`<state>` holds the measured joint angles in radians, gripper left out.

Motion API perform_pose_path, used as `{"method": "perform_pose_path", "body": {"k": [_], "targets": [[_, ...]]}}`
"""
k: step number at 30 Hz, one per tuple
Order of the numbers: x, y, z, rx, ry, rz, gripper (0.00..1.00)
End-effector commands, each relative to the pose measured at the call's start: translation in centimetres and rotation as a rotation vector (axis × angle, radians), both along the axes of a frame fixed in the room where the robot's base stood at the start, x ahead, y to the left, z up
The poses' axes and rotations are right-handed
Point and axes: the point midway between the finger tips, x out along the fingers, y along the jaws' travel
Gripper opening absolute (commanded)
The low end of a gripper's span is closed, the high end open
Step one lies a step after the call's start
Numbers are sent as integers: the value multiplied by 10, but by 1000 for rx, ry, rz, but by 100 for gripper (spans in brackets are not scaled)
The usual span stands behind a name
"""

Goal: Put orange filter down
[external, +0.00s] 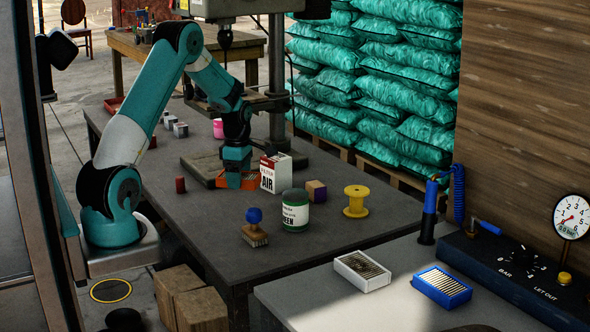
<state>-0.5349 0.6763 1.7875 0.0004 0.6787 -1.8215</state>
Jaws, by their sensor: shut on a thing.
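The orange filter (221,180) is at the middle of the dark workbench (330,227), just left of a white and red box marked AIR. My gripper (236,172) points down and is shut on the filter, its fingers hiding part of it. The filter looks level and very close to the bench top. I cannot tell whether it touches the bench.
The AIR box (276,174), a green jar (295,210), a purple block (316,191), a yellow spool (356,201) and a blue-knobbed brush (254,227) stand nearby. White (362,271) and blue (441,287) filters lie on the grey counter. Bare bench lies left of the brush.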

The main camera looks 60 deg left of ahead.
Motion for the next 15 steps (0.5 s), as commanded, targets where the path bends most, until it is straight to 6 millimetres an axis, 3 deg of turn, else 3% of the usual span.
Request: {"method": "perform_pose_path", "body": {"k": [3, 11, 15], "targets": [[0, 0, -23, -1, 2, 0, 45], [0, 0, -44, -1, 1, 0, 45], [0, 0, -66, -1, 1, 0, 45]]}}
